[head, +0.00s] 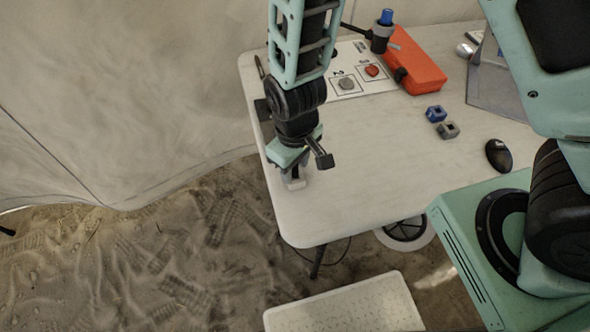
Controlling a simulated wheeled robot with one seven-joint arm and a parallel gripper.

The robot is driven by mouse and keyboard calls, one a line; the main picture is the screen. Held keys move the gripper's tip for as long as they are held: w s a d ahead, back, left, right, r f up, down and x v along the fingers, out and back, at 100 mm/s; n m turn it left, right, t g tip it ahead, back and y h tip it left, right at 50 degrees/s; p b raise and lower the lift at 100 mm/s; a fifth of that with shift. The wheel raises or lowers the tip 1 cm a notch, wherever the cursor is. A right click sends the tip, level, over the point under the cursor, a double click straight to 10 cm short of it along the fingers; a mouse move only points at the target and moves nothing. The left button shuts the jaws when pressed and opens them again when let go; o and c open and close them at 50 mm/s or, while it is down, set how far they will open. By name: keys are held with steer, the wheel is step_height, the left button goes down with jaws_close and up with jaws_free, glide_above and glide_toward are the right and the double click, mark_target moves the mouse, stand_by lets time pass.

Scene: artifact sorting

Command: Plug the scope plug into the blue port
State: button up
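A small blue block with an opening (435,113), which looks like the blue port, sits on the right part of the white table. A similar grey block (447,130) sits just in front of it. My gripper (294,178) points down at the table's left edge, well to the left of both blocks. A small pale grey piece (295,184) shows right under its fingertips. I cannot tell whether this is the scope plug, or whether my gripper holds it. The fingers are mostly hidden by my wrist. No scope plug can be made out clearly.
Behind stand an orange case (415,62), a dark scope-like device with a blue top (381,35), and a card with a grey and a red stone (372,70). A black mouse-like object (498,156) lies at right. The table's (375,180) front middle is clear.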

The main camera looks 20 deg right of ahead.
steer(key=shift+f, duration=0.6)
jaws_close()
steer(key=shift+r, duration=0.1)
step_height(320, 180, up, 10)
steer(key=shift+f+p, duration=0.1)
steer(key=shift+p, duration=0.25)
